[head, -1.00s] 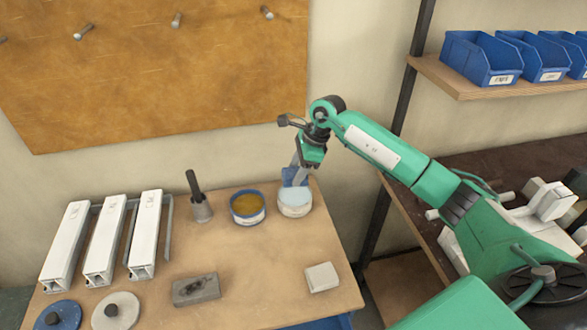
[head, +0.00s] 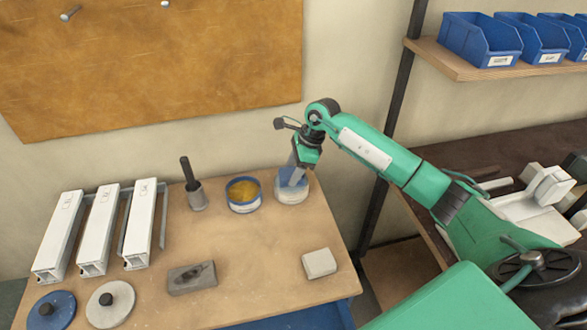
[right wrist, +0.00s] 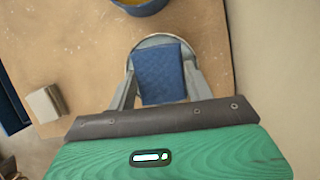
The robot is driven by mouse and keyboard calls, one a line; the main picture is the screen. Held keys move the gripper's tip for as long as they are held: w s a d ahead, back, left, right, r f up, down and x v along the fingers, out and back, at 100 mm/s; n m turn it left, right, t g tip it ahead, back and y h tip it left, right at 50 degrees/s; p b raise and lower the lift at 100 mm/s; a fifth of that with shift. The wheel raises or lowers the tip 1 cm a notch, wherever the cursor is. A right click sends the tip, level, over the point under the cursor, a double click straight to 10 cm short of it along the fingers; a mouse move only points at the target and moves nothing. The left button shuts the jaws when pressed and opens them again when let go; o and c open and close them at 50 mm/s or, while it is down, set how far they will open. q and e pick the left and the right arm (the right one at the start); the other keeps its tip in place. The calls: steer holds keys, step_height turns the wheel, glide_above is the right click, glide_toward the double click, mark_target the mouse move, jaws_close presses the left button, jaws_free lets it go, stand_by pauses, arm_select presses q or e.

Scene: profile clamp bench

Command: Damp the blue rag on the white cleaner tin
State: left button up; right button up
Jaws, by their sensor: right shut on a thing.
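The blue rag (right wrist: 160,73) is held between the fingers of my right gripper (head: 295,178), which is shut on it. In the head view the rag (head: 287,175) is over the opening of the white cleaner tin (head: 292,194), low at its rim. In the right wrist view the rag covers most of the tin (right wrist: 155,41), whose pale rim shows behind it. Whether the rag touches the liquid is hidden. My left gripper is in no view.
A blue tin with amber contents (head: 243,195) stands just left of the white tin. A brush in a grey cup (head: 196,198), white profiles (head: 102,228), a grey block (head: 193,278), a pale block (head: 319,263) and two round lids (head: 110,303) are on the bench. The bench middle is clear.

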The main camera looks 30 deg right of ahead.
stand_by(0.3)
steer(key=shift+f+b, duration=0.45)
steer(key=shift+f, duration=0.1)
stand_by(0.3)
steer(key=shift+f+b, duration=0.1)
steer(key=shift+b, duration=0.2)
stand_by(1.6)
steer(key=shift+r+p, duration=1.4)
steer(key=shift+r, duration=2.2)
